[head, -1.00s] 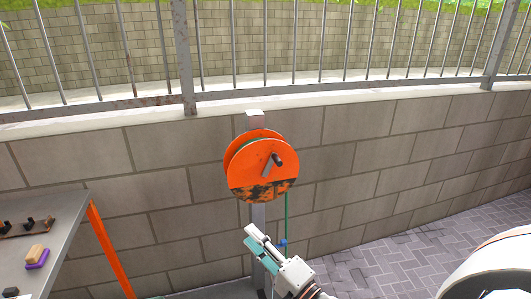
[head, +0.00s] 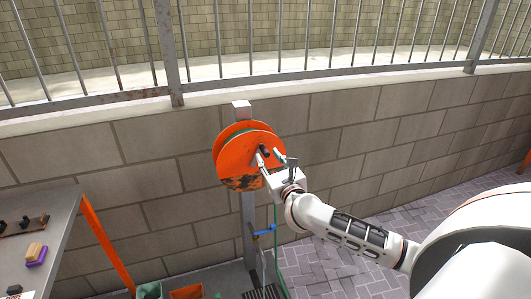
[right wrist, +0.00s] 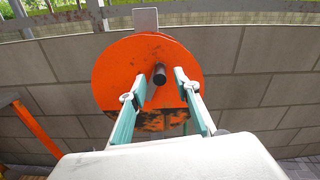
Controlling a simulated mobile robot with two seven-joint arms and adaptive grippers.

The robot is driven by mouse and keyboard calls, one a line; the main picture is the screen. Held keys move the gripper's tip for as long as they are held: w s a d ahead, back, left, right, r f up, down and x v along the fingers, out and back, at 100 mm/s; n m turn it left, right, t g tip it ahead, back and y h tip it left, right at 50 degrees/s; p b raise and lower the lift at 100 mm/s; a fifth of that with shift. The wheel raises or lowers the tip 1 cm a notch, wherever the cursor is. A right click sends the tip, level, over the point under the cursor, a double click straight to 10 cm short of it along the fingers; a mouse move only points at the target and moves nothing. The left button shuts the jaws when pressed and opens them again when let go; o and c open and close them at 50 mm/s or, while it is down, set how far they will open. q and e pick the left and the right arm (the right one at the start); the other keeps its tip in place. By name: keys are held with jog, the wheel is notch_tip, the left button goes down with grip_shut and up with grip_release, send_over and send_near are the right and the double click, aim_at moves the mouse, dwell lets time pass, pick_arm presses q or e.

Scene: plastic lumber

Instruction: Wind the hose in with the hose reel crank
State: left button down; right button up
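The orange hose reel (head: 233,165) is mounted on a grey post in front of the wall, its lower face stained black. It also shows in the right wrist view (right wrist: 120,75). The dark crank handle (right wrist: 159,74) sticks out toward me from the reel's face. My right gripper (head: 271,157) is at the reel's front, fingers pointing at it. In the right wrist view, its two teal-padded fingers (right wrist: 160,88) are apart, with the handle showing between their tips; contact is not visible. The green hose (head: 276,245) hangs below the reel. My left gripper is not in view.
A blue tap (head: 265,231) sits low by the post. A grey table (head: 45,225) with an orange leg stands at left. Green and orange containers (head: 187,292) are on the ground below. The block wall (head: 345,130) with a railing closes off the back.

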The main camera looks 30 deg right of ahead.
jog(key=shift+x, duration=1.75)
jog(key=shift+a, duration=0.1)
grip_shut()
